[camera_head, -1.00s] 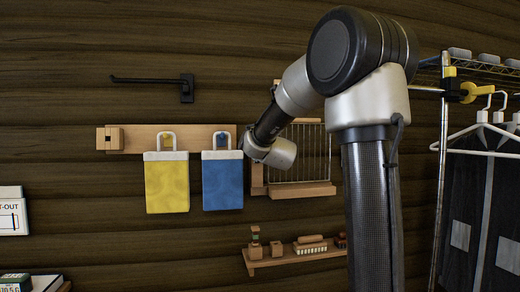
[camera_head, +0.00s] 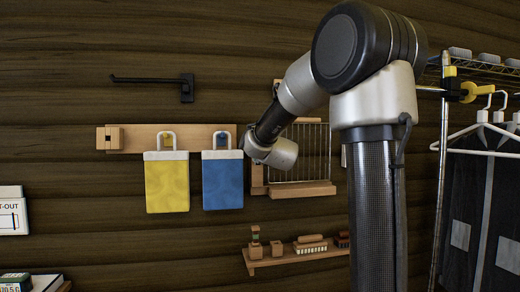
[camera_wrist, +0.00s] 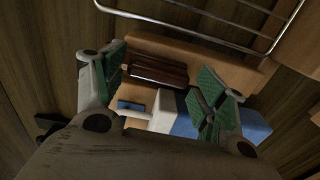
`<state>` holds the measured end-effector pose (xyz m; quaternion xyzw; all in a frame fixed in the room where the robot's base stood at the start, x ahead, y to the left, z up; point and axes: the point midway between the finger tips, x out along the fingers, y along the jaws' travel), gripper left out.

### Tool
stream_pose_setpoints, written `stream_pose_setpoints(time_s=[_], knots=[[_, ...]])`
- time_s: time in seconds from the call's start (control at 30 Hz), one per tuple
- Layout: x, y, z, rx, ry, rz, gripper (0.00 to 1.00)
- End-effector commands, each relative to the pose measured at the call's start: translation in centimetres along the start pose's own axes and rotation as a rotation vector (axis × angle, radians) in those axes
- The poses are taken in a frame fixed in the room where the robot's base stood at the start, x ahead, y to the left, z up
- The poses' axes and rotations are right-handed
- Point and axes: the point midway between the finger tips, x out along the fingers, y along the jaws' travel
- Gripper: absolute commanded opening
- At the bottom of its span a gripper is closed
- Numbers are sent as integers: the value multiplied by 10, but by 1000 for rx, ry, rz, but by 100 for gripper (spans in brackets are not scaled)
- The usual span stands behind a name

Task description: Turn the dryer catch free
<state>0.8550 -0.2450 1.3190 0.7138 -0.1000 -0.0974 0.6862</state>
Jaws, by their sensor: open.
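In the wrist view a dark brown ribbed wooden block (camera_wrist: 158,70), which looks like the dryer catch, sits on a light wood board (camera_wrist: 170,48). My gripper (camera_wrist: 160,83) is open, with one green-padded finger on each side of the block. I cannot tell whether a pad touches it. The wire dryer rack (camera_head: 298,155) hangs on the wall, and its bars show in the wrist view (camera_wrist: 190,28). In the head view my wrist is in front of the rack's left side. The catch and my fingertips are hidden there.
A blue bag (camera_head: 222,182) hangs close left of my wrist; it is near my right finger in the wrist view (camera_wrist: 250,125). A yellow bag (camera_head: 167,185) hangs farther left. A small shelf (camera_head: 295,257) with brushes is below. A clothes rail (camera_head: 441,170) stands right.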

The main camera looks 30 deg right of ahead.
Motion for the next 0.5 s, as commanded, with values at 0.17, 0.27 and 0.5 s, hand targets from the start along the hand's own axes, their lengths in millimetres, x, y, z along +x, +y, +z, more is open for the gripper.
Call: stream_pose_setpoints(time_s=[0.17, 0.27, 0.5], knots=[[-38, 1, -1, 1, 2, 2, 71], [-61, 1, 0, 1, 1, 3, 71], [-100, 0, 0, 1, 1, 1, 71]])
